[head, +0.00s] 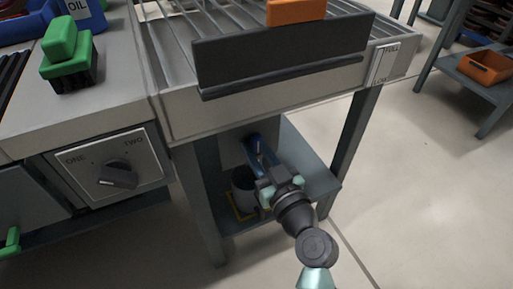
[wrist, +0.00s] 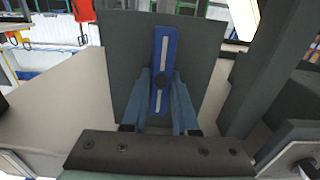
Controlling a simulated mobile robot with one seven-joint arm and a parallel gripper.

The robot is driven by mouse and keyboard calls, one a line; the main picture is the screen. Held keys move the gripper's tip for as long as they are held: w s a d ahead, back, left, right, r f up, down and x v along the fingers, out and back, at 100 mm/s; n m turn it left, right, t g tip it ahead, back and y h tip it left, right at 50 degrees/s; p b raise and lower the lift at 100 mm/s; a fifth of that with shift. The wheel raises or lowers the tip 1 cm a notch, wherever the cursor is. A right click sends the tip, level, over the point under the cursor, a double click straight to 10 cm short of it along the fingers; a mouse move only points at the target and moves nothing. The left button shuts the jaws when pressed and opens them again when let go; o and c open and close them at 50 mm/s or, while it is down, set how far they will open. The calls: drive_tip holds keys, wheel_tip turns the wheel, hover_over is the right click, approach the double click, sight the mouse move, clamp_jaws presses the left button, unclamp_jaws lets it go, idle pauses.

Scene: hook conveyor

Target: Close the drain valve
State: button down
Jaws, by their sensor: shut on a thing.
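The drain valve's blue handle (wrist: 164,48) is a flat bar with pale stripes and a dark round pivot in its middle. In the wrist view it stands nearly upright, tilted slightly, against a dark grey plate. My gripper (wrist: 161,78) has its two blue-grey fingers on either side of the bar's lower half, shut on it. In the head view the valve (head: 254,141) is under the conveyor's front edge, mostly in shadow. My gripper (head: 259,163) reaches it there from below right, and my wrist hides part of it.
A dark bucket (head: 243,190) stands on the lower shelf (head: 318,183) within a yellow outline, below the valve. Table legs flank the space. A ONE/TWO dial (head: 117,174) and a green-handled brush (head: 68,58) are at left.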

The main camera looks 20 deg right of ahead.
drive_tip(key=shift+m, duration=0.4)
drive_tip(key=m, duration=0.4)
drive_tip(key=shift+d, duration=0.25)
drive_tip(key=m+p, duration=0.1)
drive_tip(key=m, duration=0.3)
drive_tip(key=shift+d+f, duration=0.15)
drive_tip(key=m+p, duration=0.1)
drive_tip(key=m, duration=0.4)
drive_tip(key=shift+d+f+p, duration=0.1)
drive_tip(key=shift+f+p, duration=0.05)
drive_tip(key=shift+p, duration=0.2)
drive_tip(key=shift+f+m+p, duration=0.15)
drive_tip(key=shift+m+p, duration=0.2)
drive_tip(key=shift+m, duration=0.65)
drive_tip(key=shift+f+m+p, duration=0.1)
drive_tip(key=shift+m+p, duration=0.25)
drive_tip(key=shift+m, duration=0.65)
drive_tip(key=c, duration=0.7)
unclamp_jaws()
drive_tip(key=s, duration=0.4)
drive_tip(key=s+p, duration=0.1)
drive_tip(key=s, duration=0.3)
drive_tip(key=s+p, duration=0.1)
drive_tip(key=s, duration=0.4)
drive_tip(key=shift+d, duration=0.25)
